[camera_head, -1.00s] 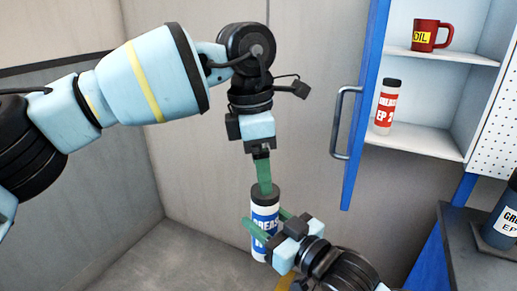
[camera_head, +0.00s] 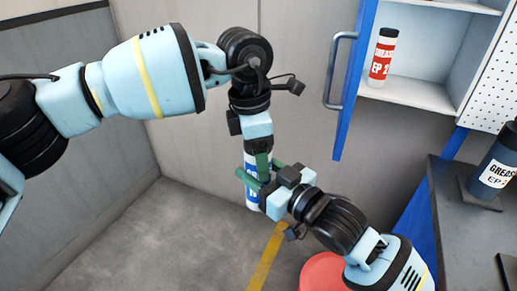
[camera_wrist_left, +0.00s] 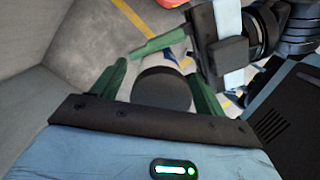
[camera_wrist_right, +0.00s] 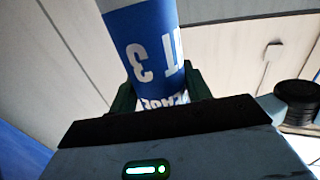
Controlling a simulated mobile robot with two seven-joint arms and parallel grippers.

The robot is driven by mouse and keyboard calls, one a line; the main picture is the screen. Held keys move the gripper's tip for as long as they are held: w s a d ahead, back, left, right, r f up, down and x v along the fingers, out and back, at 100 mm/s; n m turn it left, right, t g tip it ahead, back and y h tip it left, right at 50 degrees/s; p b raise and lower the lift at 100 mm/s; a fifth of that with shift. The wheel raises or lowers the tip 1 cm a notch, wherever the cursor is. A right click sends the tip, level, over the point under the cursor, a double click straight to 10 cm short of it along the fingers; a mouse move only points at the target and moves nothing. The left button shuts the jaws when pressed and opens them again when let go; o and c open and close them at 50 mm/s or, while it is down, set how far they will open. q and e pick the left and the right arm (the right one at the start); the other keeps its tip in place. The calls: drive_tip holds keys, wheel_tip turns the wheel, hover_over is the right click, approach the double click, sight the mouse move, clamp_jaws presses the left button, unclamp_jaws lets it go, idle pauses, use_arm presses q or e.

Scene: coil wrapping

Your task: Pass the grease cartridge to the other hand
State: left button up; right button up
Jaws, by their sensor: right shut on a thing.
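The grease cartridge (camera_head: 252,204) is a white and blue cylinder, upright in mid-air in the head view. My right gripper (camera_head: 262,177) is shut on its body from the right. The right wrist view shows its blue label (camera_wrist_right: 145,45) between my right fingers. My left gripper (camera_head: 262,158) points down at the cartridge's top from above. In the left wrist view its green fingers stand on both sides of the black cap (camera_wrist_left: 162,88), with a visible gap at the left finger, so it looks open. My grippers partly hide the cartridge in the head view.
A wall cabinet with a blue door (camera_head: 352,80) holds a red-labelled bottle (camera_head: 382,58). A dark grease bottle (camera_head: 497,158) stands on the dark bench (camera_head: 452,215) at right. A red round object (camera_head: 325,272) is low at the bottom. Open floor lies left.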

use_arm(q)
drive_tip(key=c, duration=1.2)
use_arm(e)
drive_tip(key=shift+r, duration=0.1)
use_arm(q)
drive_tip(key=shift+c, duration=0.5)
use_arm(e)
drive_tip(key=o, duration=1.4)
drive_tip(key=v, duration=1.2)
drive_tip(key=d+f+m+h, duration=0.2)
drive_tip(key=d+f+h, duration=0.1)
drive_tip(key=f, duration=0.7)
drive_tip(key=d+f+m+h, duration=0.2)
drive_tip(key=f+h, duration=0.1)
drive_tip(key=f, duration=0.7)
drive_tip(key=s+d+f+g+h, duration=0.1)
drive_tip(key=s+f, duration=0.4)
drive_tip(key=f, duration=0.1)
drive_tip(key=s+d+f+m+g+h, duration=0.1)
drive_tip(key=s+d+f, duration=0.1)
drive_tip(key=s+f, duration=0.3)
drive_tip(key=s+d+f+g+h, duration=0.1)
drive_tip(key=s+f+g, duration=0.1)
drive_tip(key=s+f, duration=0.3)
drive_tip(key=shift+s+d+f+m+h, duration=0.15)
drive_tip(key=shift+f+m+h, duration=0.05)
drive_tip(key=shift+f, duration=0.35)
drive_tip(key=shift+s+d+f+m+h, duration=0.15)
drive_tip(key=shift+d+f+m+h, duration=0.05)
drive_tip(key=shift+f, duration=0.4)
